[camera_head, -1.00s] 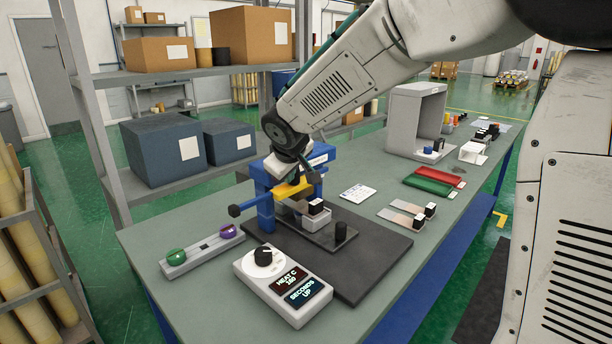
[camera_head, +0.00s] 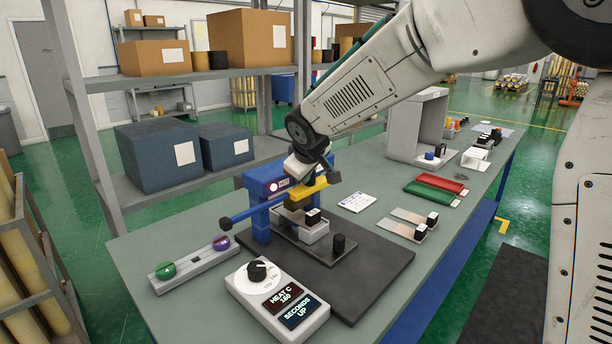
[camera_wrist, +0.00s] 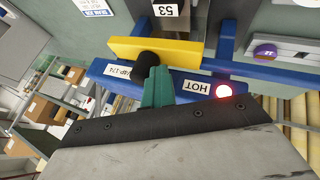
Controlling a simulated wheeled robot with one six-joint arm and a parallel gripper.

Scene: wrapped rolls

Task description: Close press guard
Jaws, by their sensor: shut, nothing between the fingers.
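The press is a blue frame (camera_head: 258,187) on a dark base plate; its blue beam shows in the wrist view (camera_wrist: 130,78) with a HOT label and a lit red lamp. The yellow guard (camera_head: 307,192) is at the front of the press, and as a yellow bar in the wrist view (camera_wrist: 180,54). A black knob (camera_wrist: 147,64) sits at its edge. My gripper (camera_wrist: 157,88) is shut and empty, with its green fingers at the knob; I cannot tell whether they touch. In the head view the fingertips are hard to make out. A blue lever (camera_head: 250,213) with a black end sticks out left.
Shelving stands behind.

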